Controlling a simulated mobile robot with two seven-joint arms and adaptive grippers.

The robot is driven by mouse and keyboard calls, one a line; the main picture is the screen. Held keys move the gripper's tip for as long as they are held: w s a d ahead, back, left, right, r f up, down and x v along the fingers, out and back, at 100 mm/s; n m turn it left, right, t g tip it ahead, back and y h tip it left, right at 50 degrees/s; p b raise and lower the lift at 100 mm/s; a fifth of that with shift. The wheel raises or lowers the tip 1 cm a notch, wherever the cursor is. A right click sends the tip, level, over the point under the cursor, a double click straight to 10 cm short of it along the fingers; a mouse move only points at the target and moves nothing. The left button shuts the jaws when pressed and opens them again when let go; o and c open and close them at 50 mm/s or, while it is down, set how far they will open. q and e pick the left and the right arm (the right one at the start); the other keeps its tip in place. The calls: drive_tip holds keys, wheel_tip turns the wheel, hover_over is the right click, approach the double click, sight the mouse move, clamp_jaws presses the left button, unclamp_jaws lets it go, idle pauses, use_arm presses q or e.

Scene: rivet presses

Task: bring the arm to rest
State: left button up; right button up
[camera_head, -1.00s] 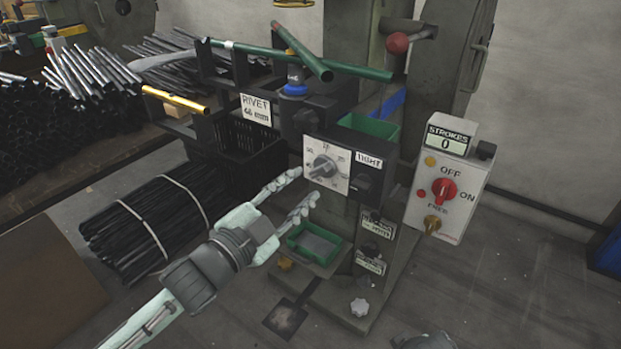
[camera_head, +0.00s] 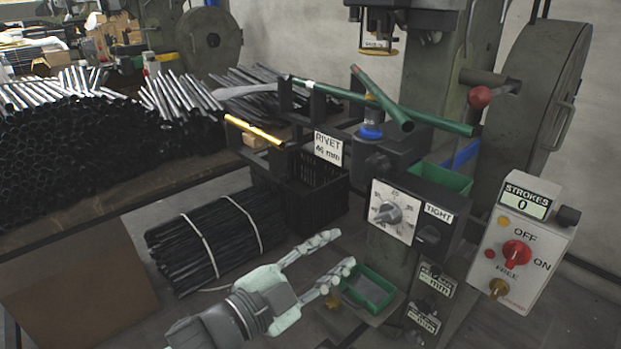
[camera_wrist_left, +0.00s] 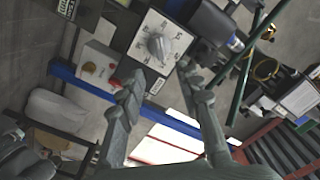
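My left gripper (camera_head: 330,262) is in the lower middle of the head view, its two pale fingers spread apart with nothing between them. It is in front of the rivet press, below and left of the dial panel (camera_head: 391,213), and apart from it. In the left wrist view the open fingers (camera_wrist_left: 165,100) also show, with the dial panel (camera_wrist_left: 160,43) beyond them. My right gripper does not show in the head view.
The press's switch box (camera_head: 521,251) with a red knob stands at the right. A black crate (camera_head: 306,196), a tied bundle of dark rods (camera_head: 217,238) and a green tray (camera_head: 368,288) are near my left gripper.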

use_arm(q)
drive_tip(key=w+a+f+n+y, duration=0.3)
drive_tip(key=a+f+n+y, duration=0.8)
drive_tip(key=a+f, duration=0.55)
drive_tip(key=s+a+f+n+g+y, duration=0.2)
drive_tip(key=s+a+f+n+g, duration=0.1)
drive_tip(key=s+a+f, duration=0.5)
drive_tip(key=s+a+f+n+g+y, duration=0.2)
drive_tip(key=s+a+f+n+g, duration=0.2)
drive_tip(key=s+a+f, duration=0.5)
drive_tip(key=s+g, duration=0.1)
drive_tip(key=s, duration=0.3)
drive_tip(key=shift+f+y, duration=0.25)
drive_tip(key=shift+y, duration=0.05)
drive_tip(key=shift+a, duration=0.1)
